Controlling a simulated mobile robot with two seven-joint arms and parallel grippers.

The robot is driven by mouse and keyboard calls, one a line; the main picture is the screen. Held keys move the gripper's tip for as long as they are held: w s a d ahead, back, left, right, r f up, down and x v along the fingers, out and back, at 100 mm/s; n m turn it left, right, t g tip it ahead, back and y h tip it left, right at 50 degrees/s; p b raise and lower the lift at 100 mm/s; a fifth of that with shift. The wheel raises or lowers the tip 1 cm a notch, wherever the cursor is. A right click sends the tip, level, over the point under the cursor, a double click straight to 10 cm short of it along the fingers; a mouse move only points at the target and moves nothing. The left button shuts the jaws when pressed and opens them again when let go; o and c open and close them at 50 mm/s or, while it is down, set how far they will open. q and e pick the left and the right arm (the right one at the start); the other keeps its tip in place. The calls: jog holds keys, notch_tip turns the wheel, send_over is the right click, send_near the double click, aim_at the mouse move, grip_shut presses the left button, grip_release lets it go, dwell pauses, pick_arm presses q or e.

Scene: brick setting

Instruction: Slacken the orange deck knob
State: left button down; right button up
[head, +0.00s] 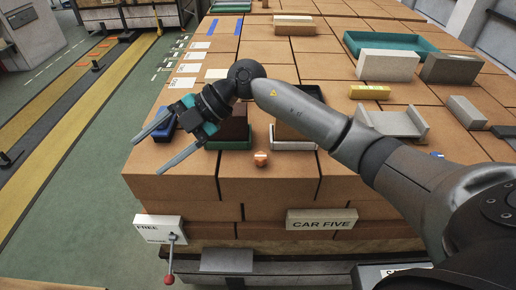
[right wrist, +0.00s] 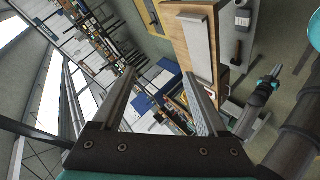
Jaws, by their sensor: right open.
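The small orange deck knob (head: 261,158) stands on the brick-coloured top near the front edge, in the middle of the head view. My right gripper (head: 148,156) reaches over the deck's front left corner, left of the knob and apart from it. Its two fingers are spread and point left, with nothing between them. In the right wrist view the open fingers (right wrist: 157,75) show empty space between them, and I cannot make out the knob there. An arm end with teal parts (right wrist: 265,92), seemingly my left gripper, shows at the right of that view; its fingers are unclear.
A green tray (head: 232,145) and a white tray (head: 293,145) with brown blocks stand behind the knob, partly hidden by my arm. A FREE plate (head: 158,228) with a red-ended lever (head: 170,262) and a CAR FIVE sign (head: 322,219) are on the front face. Grey blocks stand right.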

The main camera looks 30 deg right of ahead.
jog(key=w+d+f+m+g+h, duration=0.1)
jog(key=w+d+m+h, duration=0.1)
jog(key=d+h, duration=0.8)
notch_tip(320, 180, up, 2)
jog(key=m+g+h, duration=0.1)
jog(key=m+h, duration=0.1)
jog(key=m, duration=0.2)
send_over(261, 156)
notch_tip(261, 156, down, 15)
jog(key=p, duration=0.2)
jog(key=shift+p, duration=0.3)
jog(key=shift+c, duration=0.2)
grip_shut()
